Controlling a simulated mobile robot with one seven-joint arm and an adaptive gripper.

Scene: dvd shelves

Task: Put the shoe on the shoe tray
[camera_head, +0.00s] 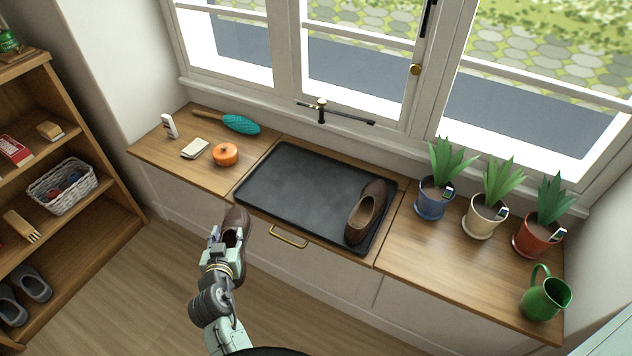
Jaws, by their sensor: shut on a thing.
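The shoe tray (290,185) is a dark, low-rimmed rectangle on the wooden counter below the window. One brown shoe (367,212) stands on its right part. A second brown shoe (236,222) is held in my gripper (228,243), in front of the tray's left front corner and apart from the first shoe. My gripper is shut on this second shoe near its rear end. The gripper hides part of the shoe, and the fingertips are hard to make out.
Left on the counter are an orange pot (225,154), a teal duster (241,124) and a sponge-like block (195,149). Potted plants and a green jug (545,298) stand at right. A brass handle (288,238) sticks out below the tray. The tray's left and middle are clear.

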